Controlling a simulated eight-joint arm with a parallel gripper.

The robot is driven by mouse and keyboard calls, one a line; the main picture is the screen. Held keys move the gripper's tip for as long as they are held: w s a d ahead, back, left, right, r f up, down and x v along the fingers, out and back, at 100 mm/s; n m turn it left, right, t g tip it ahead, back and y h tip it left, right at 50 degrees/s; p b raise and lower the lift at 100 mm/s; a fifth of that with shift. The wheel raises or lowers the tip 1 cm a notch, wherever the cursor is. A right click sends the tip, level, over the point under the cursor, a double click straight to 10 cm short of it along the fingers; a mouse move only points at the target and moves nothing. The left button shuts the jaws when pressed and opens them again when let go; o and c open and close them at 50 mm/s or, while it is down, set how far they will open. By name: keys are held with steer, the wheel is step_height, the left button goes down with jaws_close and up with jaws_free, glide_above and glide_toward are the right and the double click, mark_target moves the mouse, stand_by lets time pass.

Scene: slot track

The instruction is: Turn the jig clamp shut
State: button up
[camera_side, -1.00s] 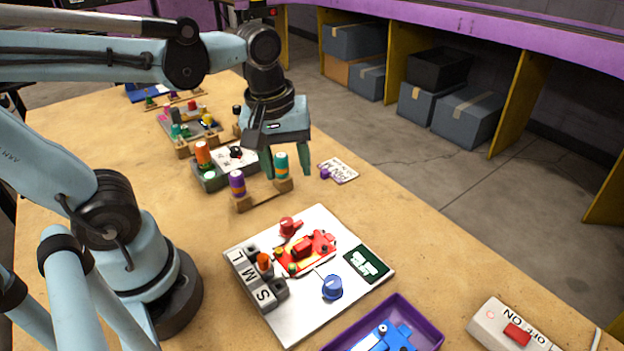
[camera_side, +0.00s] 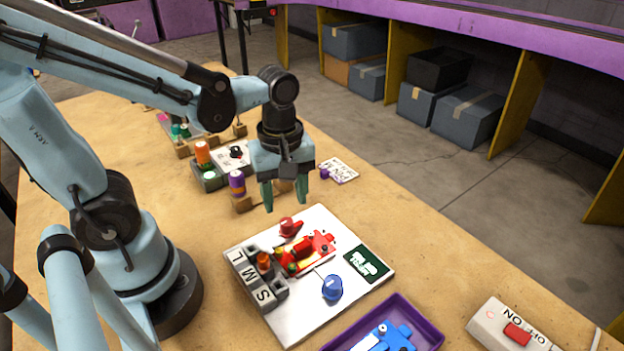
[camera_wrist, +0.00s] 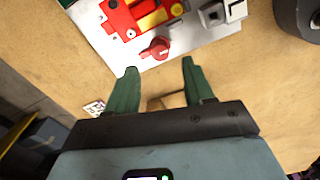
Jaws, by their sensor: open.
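The white jig board (camera_side: 335,232) lies on the bench and carries a red jig part (camera_side: 318,243). A red knob with a pointer handle (camera_side: 288,226) stands at the board's far corner, and a blue knob (camera_side: 332,287) at its near side. I cannot tell which one works the clamp. My gripper (camera_side: 284,203) is open and empty, pointing down above and just beyond the red knob, apart from it. In the wrist view the red knob (camera_wrist: 156,48) sits just beyond the gap between my fingers (camera_wrist: 160,70), with the red part (camera_wrist: 122,16) behind it.
Grey blocks marked L, M, S (camera_side: 258,277) line the board's left edge. A purple tray (camera_side: 428,329) with a blue part and a switch box (camera_side: 510,322) are nearer.

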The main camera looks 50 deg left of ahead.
mark_target(286, 221)
steer(key=shift+f, duration=2.65)
steer(key=shift+c, duration=0.4)
jaws_close()
